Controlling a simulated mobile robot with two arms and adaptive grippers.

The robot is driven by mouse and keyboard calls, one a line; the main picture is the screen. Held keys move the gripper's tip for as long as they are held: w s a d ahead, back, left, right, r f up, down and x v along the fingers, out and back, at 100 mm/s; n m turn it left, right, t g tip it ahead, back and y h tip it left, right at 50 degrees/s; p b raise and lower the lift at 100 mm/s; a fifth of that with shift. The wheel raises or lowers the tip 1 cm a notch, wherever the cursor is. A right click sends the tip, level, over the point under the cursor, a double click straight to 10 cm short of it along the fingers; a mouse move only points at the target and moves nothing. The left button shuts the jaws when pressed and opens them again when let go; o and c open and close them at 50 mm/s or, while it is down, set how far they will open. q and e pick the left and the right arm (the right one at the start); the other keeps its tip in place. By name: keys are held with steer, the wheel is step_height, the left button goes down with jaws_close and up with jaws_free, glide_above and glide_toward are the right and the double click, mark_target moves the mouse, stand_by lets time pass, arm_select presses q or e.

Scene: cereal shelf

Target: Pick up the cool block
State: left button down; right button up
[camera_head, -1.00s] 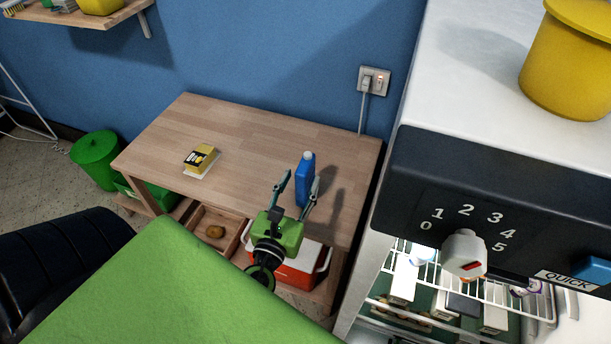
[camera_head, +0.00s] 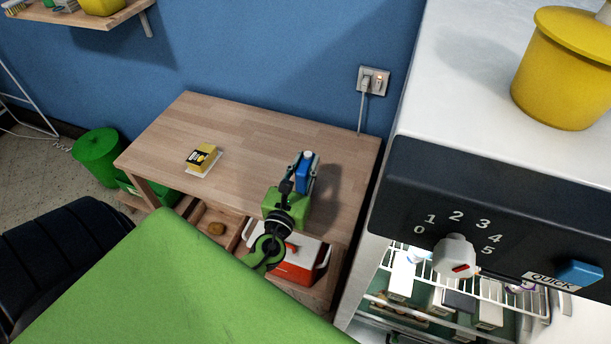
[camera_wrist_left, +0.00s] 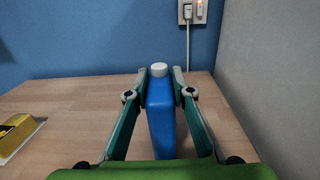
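The cool block, a blue flat bottle-shaped block with a white cap (camera_head: 304,177), stands upright on the wooden table (camera_head: 240,140) near its right end. It also shows in the middle of the left wrist view (camera_wrist_left: 161,118). My left gripper (camera_head: 306,163) has its fingers on both sides of the block's upper part. In the left wrist view the fingertips (camera_wrist_left: 160,78) lie against its sides just below the cap, shut on it. The block's base is partly hidden by the gripper. My right gripper is not in view.
A yellow pack (camera_head: 202,157) lies on the table to the left. A red and white cooler box (camera_head: 300,265) sits below the table. A fridge or freezer with a dark control panel (camera_head: 480,220) stands close on the right. The wall socket (camera_head: 373,81) is behind.

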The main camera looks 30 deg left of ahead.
arm_select(q)
steer(key=shift+r, duration=0.15)
steer(key=shift+r, duration=0.35)
step_height(320, 180, up, 2)
steer(key=shift+r+p, duration=0.15)
steer(key=shift+p, duration=0.8)
steer(key=s+r+p, duration=0.1)
steer(key=s+d+r+p, duration=0.1)
steer(key=r, duration=0.1)
steer(key=s+r, duration=0.2)
steer(key=shift+d+r+p, duration=0.2)
steer(key=shift+d+p, duration=0.15)
steer(key=shift+p, duration=0.05)
steer(key=s+d+r+m+h+b, duration=0.2)
steer(key=s+d+r+h, duration=0.3)
steer(key=s+d, duration=0.5)
steer(key=shift+s+d+r+m+t, duration=0.2)
steer(key=shift+d+r+m+t, duration=0.1)
steer(key=shift+d+m, duration=0.4)
steer(key=shift+w, duration=0.1)
